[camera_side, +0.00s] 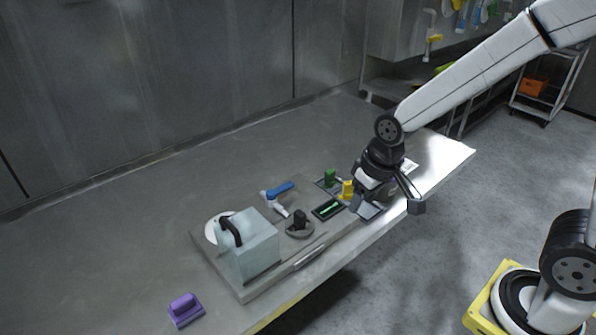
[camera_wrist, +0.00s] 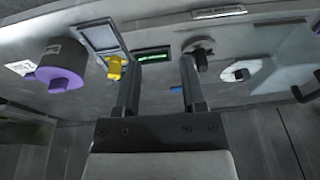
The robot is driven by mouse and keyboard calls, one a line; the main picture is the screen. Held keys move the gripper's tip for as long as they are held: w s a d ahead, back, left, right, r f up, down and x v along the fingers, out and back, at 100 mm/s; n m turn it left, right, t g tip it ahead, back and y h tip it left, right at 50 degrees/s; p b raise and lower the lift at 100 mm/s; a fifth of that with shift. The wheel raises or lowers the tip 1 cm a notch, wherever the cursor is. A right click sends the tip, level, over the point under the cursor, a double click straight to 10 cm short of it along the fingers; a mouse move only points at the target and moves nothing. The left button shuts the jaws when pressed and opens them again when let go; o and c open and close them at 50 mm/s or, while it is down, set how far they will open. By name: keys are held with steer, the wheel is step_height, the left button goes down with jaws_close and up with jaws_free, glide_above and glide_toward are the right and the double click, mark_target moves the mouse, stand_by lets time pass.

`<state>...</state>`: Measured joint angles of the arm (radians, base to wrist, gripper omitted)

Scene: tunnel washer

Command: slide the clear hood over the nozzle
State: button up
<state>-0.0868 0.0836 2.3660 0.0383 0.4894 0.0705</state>
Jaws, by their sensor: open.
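The clear hood (camera_side: 258,252) is a pale see-through box with a black handle, at the left end of the grey fixture plate. Part of it shows at the right edge of the wrist view (camera_wrist: 292,82). A white disc (camera_side: 213,231) is partly hidden behind the hood; in the wrist view it has a dark centre (camera_wrist: 240,72). A black upright piece on a grey round base (camera_side: 299,227) stands right of the hood. I cannot tell for sure which piece is the nozzle. My gripper (camera_side: 386,207) is open and empty above the plate's right end, well apart from the hood.
A green-lit display (camera_side: 328,209), a yellow piece (camera_side: 347,190), a green block (camera_side: 330,177) and a blue-and-white tool (camera_side: 279,190) crowd the plate. A purple brush (camera_side: 186,310) lies at front left. The table's back left is clear.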

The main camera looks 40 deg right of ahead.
steer(key=w+a+r+g+y, duration=0.1)
steer(key=w+a+r, duration=0.4)
steer(key=w+a, duration=0.4)
steer(key=g, duration=0.1)
glide_toward(230, 224)
steer(key=shift+w+d+f+y, duration=0.15)
steer(key=shift+d+f+y, duration=0.15)
steer(key=shift+f+y, duration=0.1)
steer(key=shift+a+f, duration=0.25)
steer(key=shift+f, duration=1)
steer(key=shift+a+f, duration=0.25)
steer(key=shift+f, duration=1.05)
steer(key=shift+a+f, duration=0.25)
steer(key=shift+f, duration=1)
jaws_close()
